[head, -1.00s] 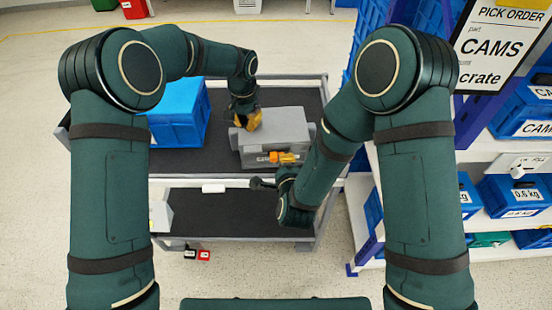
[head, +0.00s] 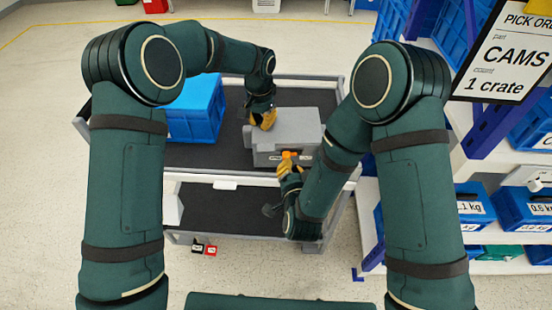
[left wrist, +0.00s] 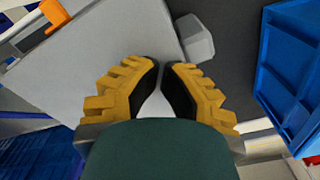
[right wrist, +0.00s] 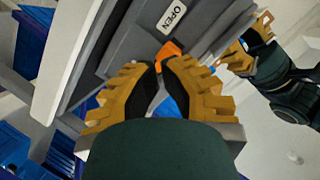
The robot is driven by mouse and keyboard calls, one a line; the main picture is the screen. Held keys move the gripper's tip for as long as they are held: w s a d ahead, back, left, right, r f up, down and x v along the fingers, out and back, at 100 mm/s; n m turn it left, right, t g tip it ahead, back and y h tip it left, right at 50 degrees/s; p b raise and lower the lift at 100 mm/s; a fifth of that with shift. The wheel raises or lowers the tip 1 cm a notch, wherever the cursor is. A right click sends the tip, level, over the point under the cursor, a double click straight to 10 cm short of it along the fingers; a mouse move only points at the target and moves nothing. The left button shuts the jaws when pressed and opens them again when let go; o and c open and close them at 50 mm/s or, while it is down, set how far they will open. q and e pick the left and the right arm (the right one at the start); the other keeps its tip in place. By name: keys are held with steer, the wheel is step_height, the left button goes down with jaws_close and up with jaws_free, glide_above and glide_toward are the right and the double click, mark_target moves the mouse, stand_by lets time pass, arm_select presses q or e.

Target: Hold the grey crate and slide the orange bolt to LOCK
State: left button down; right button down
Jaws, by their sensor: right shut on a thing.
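The grey crate (head: 296,126) stands on the cart's dark top. The orange bolt (head: 289,154) is on its near face and also shows in the right wrist view (right wrist: 168,50). My left gripper (head: 266,124) is at the crate's left end; in the left wrist view (left wrist: 161,66) its fingertips nearly meet over the grey crate top (left wrist: 105,65). My right gripper (head: 289,165) is in front of the crate, its fingertips (right wrist: 160,64) shut on the orange bolt. An OPEN label (right wrist: 171,15) shows above the fingers. A LOCK label is not readable.
A blue crate (head: 195,108) stands left of the grey crate on the cart (head: 195,157). Shelves with blue bins (head: 528,202) stand close on the right. The cart's lower deck (head: 225,205) looks mostly clear.

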arm_select(q)
steer(key=shift+s+f, duration=0.1)
steer(key=shift+f, duration=0.1)
arm_select(e)
steer(key=s+a+n+t+y, duration=0.1)
steer(key=s+a+n+y, duration=0.15)
steer(key=n, duration=1.25)
steer(key=s+a+n+t+y, duration=0.1)
steer(key=s+a+n+y, duration=0.2)
steer(key=n, duration=1.2)
steer(key=x, duration=0.8)
steer(key=shift+w+d+f, duration=0.15)
steer(key=shift+w+d, duration=0.15)
steer(key=shift+w, duration=0.1)
steer(key=d, duration=0.3)
steer(key=shift+w+h, duration=0.25)
steer(key=shift+w, duration=0.05)
arm_select(q)
steer(key=shift+a, duration=0.1)
arm_select(e)
steer(key=shift+d, duration=0.5)
